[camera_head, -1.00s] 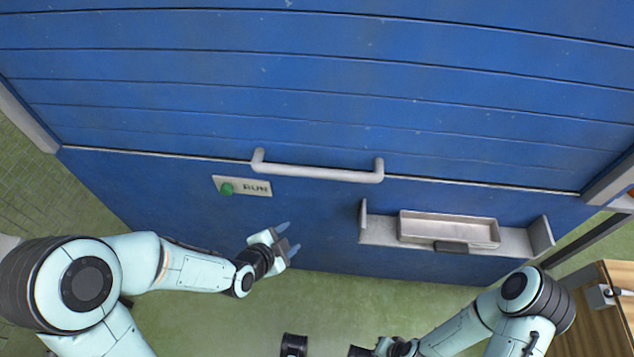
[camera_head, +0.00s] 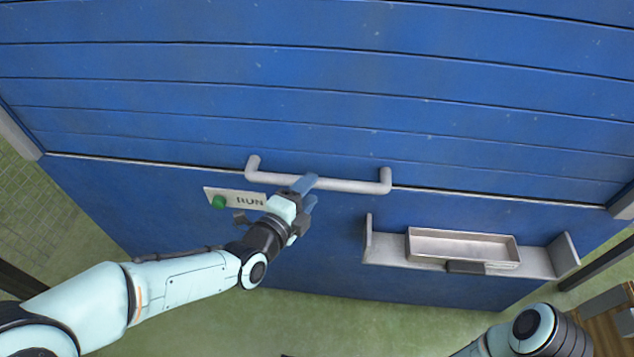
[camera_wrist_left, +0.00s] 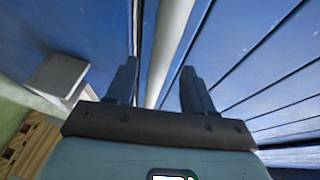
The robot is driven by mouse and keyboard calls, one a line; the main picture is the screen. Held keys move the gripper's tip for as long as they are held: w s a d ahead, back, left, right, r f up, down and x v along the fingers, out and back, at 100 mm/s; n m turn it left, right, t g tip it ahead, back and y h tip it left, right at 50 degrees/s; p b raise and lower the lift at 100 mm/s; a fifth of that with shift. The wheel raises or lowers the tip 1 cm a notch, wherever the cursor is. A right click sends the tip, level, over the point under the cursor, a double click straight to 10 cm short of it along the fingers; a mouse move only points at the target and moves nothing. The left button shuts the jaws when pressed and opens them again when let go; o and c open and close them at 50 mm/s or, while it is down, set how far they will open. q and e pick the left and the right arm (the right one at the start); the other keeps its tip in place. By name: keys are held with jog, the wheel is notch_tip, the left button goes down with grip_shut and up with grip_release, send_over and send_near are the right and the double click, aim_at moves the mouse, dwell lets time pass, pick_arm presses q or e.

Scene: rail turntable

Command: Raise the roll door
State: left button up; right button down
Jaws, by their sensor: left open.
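The blue roll door (camera_head: 320,80) with horizontal slats fills the upper part of the head view. Its bottom edge lies along a dark seam above a plain blue panel. A pale grey bar handle (camera_head: 350,186) is fixed low on the door. My left gripper (camera_head: 309,191) is open at the handle, its fingertips overlapping the bar's middle. In the left wrist view the bar (camera_wrist_left: 168,45) runs lengthwise between the two open fingers (camera_wrist_left: 158,85); I cannot tell whether they touch it. My right gripper is out of view; only part of my right arm shows at the lower right.
A plate marked RUN with a green button (camera_head: 219,201) sits left of my gripper on the blue panel. A grey shelf (camera_head: 545,262) holding a metal tray (camera_head: 463,232) sticks out at the right. A wooden piece of furniture (camera_head: 612,325) stands at the lower right.

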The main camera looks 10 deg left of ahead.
pick_arm(q)
jog(key=shift+x, duration=2.15)
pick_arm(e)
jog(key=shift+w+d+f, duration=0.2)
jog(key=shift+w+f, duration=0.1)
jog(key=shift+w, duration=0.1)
